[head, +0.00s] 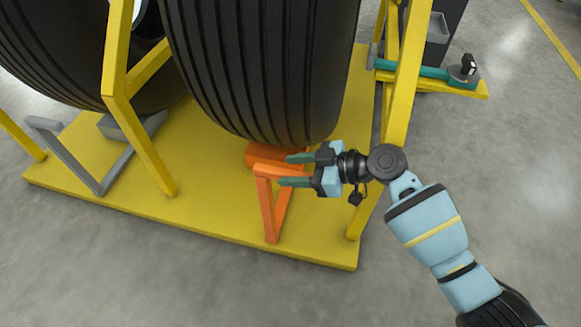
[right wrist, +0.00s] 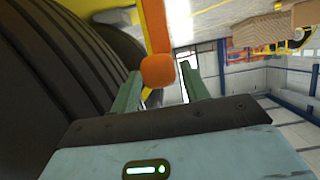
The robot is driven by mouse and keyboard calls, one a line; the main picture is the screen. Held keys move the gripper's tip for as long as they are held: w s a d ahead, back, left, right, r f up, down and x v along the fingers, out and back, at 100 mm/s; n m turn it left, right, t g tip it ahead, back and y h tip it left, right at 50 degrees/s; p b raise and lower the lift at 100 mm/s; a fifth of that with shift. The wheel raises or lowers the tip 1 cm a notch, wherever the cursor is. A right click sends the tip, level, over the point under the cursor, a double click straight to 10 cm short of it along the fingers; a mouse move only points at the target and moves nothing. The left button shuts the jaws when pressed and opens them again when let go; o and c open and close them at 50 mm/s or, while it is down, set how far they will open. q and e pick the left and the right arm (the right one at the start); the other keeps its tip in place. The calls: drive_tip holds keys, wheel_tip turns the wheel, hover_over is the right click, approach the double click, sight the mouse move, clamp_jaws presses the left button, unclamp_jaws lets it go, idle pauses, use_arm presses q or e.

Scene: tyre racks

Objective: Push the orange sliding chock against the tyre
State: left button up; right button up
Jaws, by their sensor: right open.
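The orange sliding chock (head: 275,155) is on the yellow base plate, at the foot of the large black tyre (head: 262,70). The tyre overlaps the block's far edge, so I cannot tell whether they touch. The chock's orange handle frame (head: 268,205) stands towards the near side. My right gripper (head: 285,170) comes from the right and is open, its two green fingers by the top of the handle. In the right wrist view, a rounded orange end (right wrist: 158,70) shows between the open fingers, with the tyre (right wrist: 50,80) at left. My left gripper is out of view.
The yellow base plate (head: 215,210) carries yellow uprights (head: 405,80) beside the tyre. A grey chock frame (head: 72,160) stands at left near a second tyre (head: 60,50). A teal bar (head: 430,72) lies at upper right. The grey floor in front is clear.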

drive_tip(key=p+v, duration=0.1)
drive_tip(key=v, duration=0.5)
drive_tip(key=shift+d+p, duration=0.3)
drive_tip(key=shift+s+r, duration=0.1)
drive_tip(key=shift+r, duration=0.15)
